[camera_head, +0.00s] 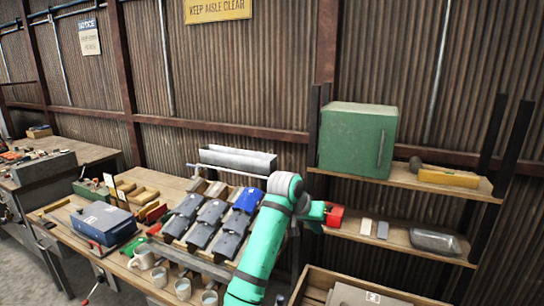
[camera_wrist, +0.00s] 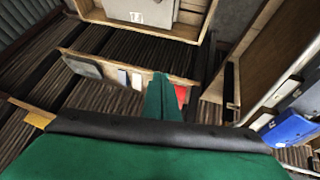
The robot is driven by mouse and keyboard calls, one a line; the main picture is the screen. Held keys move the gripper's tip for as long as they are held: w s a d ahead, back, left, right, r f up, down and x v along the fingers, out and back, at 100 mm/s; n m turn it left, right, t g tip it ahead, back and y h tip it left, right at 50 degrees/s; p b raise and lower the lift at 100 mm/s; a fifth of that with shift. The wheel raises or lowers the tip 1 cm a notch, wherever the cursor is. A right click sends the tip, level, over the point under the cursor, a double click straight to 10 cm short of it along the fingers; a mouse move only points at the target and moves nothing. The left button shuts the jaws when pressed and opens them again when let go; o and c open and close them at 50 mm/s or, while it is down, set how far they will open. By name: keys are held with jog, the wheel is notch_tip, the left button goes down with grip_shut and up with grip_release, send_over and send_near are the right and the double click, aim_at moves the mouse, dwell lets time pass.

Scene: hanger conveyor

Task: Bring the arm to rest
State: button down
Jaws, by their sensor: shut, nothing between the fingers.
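My teal arm rises from the bottom middle of the head view and bends right at the wrist. My gripper (camera_head: 318,211) is in front of the left end of the lower wall shelf. In the wrist view its green fingers (camera_wrist: 161,82) are together, with nothing seen between them. A red item (camera_head: 335,214) on that shelf shows just beyond the gripper, and in the wrist view it is right beside the fingers (camera_wrist: 181,94). I cannot tell whether the gripper touches it.
The lower shelf (camera_head: 396,240) also holds small flat pieces and a grey tray (camera_head: 435,241). A green cabinet (camera_head: 357,140) stands on the upper shelf. A wooden crate (camera_head: 313,283) is below. Left is a cluttered workbench with a sloped rack of grey and blue pieces, mugs and a blue box (camera_head: 104,223).

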jog(key=s+d+f+n+t+h, duration=0.1)
jog(key=s+d+f, duration=0.1)
jog(key=f, duration=0.5)
jog(key=s+d+f+n+t+h, duration=0.1)
jog(key=s+d+f, duration=0.1)
jog(key=f, duration=0.5)
jog(key=s+d+f+t+h, duration=0.1)
jog(key=s+d+f, duration=0.2)
jog(key=f, duration=0.5)
jog(key=s+a+f+n+t+y, duration=0.1)
jog(key=s+a+f+n+t, duration=0.1)
jog(key=s+f, duration=0.5)
jog(key=s+a+f+n+t+y, duration=0.1)
jog(key=s+a+f+n+t, duration=0.1)
jog(key=s+f, duration=0.55)
jog(key=s+a+n+t+y, duration=0.15)
jog(key=s+a, duration=0.35)
jog(key=s, duration=0.6)
jog(key=s+a+y, duration=0.3)
jog(key=s+a, duration=0.2)
jog(key=s, duration=0.6)
jog(key=s+a+r+m+t+y, duration=0.1)
jog(key=s+a+r, duration=0.2)
jog(key=s+r, duration=0.3)
jog(key=s+a+r+m, duration=0.1)
jog(key=s+a+r, duration=0.3)
jog(key=s, duration=0.8)
notch_tip(320, 180, up, 2)
jog(key=shift+r+t+y, duration=0.2)
jog(key=shift+t+y, duration=0.15)
